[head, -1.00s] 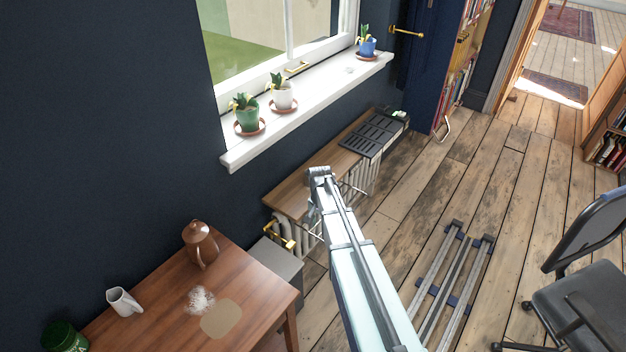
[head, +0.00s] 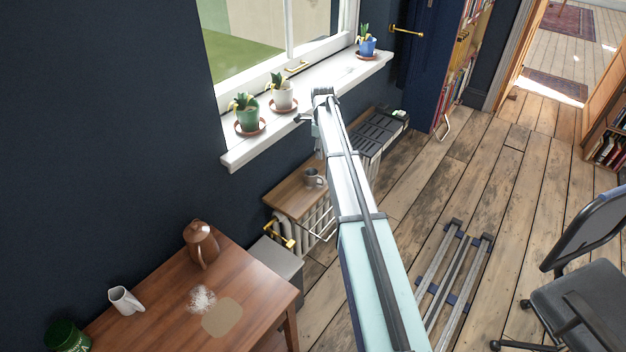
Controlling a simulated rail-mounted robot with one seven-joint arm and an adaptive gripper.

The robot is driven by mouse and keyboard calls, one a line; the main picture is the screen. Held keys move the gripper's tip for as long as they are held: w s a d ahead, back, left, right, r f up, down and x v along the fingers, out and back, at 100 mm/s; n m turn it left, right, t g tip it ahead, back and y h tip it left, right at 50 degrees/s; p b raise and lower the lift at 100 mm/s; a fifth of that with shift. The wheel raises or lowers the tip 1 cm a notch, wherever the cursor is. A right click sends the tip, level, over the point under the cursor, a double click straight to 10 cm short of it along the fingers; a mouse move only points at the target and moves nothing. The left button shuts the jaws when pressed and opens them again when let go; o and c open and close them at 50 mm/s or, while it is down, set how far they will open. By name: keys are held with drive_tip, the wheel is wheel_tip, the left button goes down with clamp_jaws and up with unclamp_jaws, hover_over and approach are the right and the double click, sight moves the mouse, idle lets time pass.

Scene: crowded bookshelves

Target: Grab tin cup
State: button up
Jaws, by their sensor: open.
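A small grey metal cup, the tin cup (head: 313,177), stands on the wooden shelf (head: 289,198) over the radiator, just left of my arm. My gripper (head: 302,119) shows small and partly hidden at the far end of my arm, in front of the window sill's edge in the picture. It is open, with nothing seen in it. It appears above the cup in the picture and apart from it.
A white window sill (head: 330,98) holds several potted plants, including a green pot (head: 246,121). A black slotted tray (head: 381,132) lies on the shelf's far end. A brown pot (head: 201,244) and white jug (head: 124,300) stand on the near table.

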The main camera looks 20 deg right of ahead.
sight(323, 179)
wheel_tip(323, 179, down, 10)
drive_tip(key=shift+f+p, duration=0.25)
drive_tip(key=shift+p, duration=0.95)
drive_tip(key=shift+s+d+f+p, duration=0.1)
drive_tip(key=shift+d+f+p, duration=0.2)
drive_tip(key=shift+f, duration=0.45)
drive_tip(key=shift+w+d+f+p, duration=0.1)
drive_tip(key=shift+f+p, duration=0.35)
drive_tip(key=shift+f, duration=0.3)
drive_tip(key=shift+s+d+f+p, duration=0.15)
drive_tip(key=shift+f+p, duration=0.2)
drive_tip(key=shift+f, duration=0.85)
clamp_jaws()
